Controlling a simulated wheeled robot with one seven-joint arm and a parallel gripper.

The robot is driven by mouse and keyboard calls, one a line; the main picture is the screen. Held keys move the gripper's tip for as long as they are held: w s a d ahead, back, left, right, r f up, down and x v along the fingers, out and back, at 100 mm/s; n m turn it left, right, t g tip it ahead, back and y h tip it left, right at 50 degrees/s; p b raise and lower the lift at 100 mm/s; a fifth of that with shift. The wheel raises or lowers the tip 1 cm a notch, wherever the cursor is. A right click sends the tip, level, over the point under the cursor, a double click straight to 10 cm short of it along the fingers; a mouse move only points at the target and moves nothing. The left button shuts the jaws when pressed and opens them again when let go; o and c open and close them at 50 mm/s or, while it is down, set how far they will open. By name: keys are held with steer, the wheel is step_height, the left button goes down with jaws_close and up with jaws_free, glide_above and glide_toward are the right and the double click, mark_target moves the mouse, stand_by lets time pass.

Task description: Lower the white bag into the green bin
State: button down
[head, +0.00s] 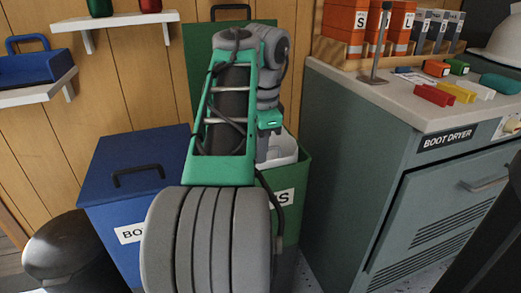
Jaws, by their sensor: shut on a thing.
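The green bin (292,222) stands at the middle, with its lid (201,50) raised against the wall behind. My arm covers much of the bin's front and label. The white bag (287,148) shows in part at the bin's mouth, within the rim, beside my wrist. My gripper (264,150) points down at the bin's mouth, shut on the white bag. Its fingertips and the lower part of the bag are hidden by my arm and the bin's wall. I cannot tell how deep the bag hangs or whether it touches the bottom.
A closed blue bin (130,160) stands left of the green bin, and a dark rounded object (65,250) is at lower left. The boot dryer cabinet (400,180) stands close on the right, with colored blocks on top. Shelves (120,22) hang on the wooden wall.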

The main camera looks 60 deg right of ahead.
steer(key=shift+f, duration=1.15)
steer(key=c, duration=1.7)
jaws_free()
steer(key=shift+f, duration=0.1)
steer(key=shift+o, duration=0.7)
steer(key=shift+r+p, duration=0.35)
steer(key=shift+p, duration=0.05)
steer(key=shift+o, duration=0.4)
step_height(320, 180, up, 7)
steer(key=p, duration=0.5)
steer(key=shift+s+a+f+p, duration=0.15)
steer(key=shift+s+a+p, duration=0.1)
steer(key=shift+s+p, duration=0.05)
steer(key=w+a+r+n+h+p, duration=0.1)
steer(key=w+a+r+n+p, duration=1.55)
steer(key=p, duration=0.75)
steer(key=s+a+n+t+y+p, duration=0.1)
steer(key=a+n+p, duration=0.9)
steer(key=a, duration=1.1)
steer(key=shift+s+a+n+t+y+p, duration=0.3)
steer(key=shift+t+y+p, duration=0.25)
steer(key=shift+p, duration=0.7)
